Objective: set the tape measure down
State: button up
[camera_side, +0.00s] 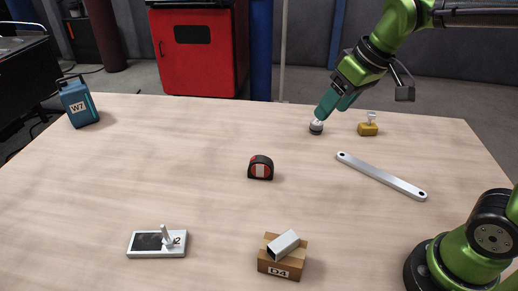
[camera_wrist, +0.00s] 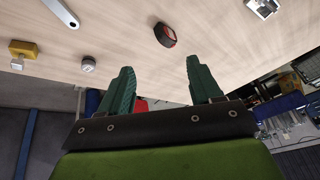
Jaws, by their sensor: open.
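The black tape measure (camera_side: 260,168) with a red and white face stands on the wooden table, near its middle. In the wrist view the tape measure (camera_wrist: 165,36) lies beyond my fingertips, clear of them. My gripper (camera_side: 324,112) is behind and to the right of it in the side view, above the far part of the table. Its two teal fingers are spread with nothing between them in the wrist view (camera_wrist: 160,65).
A small round grey-and-white piece (camera_side: 316,128) shows just below my fingertips in the side view. A yellow block (camera_side: 368,129) and silver bar (camera_side: 382,177) lie right. A cardboard box (camera_side: 282,267), white-framed slab (camera_side: 145,252) and blue container (camera_side: 78,104) stand elsewhere. The table's left middle is clear.

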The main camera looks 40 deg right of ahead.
jog(key=s+d+f+m+t, duration=0.1)
jog(key=s+m, duration=0.3)
jog(key=s, duration=0.5)
jog(key=shift+s+d+f+m+t, duration=0.25)
jog(key=shift+f+m+t, duration=0.2)
jog(key=shift+t, duration=0.45)
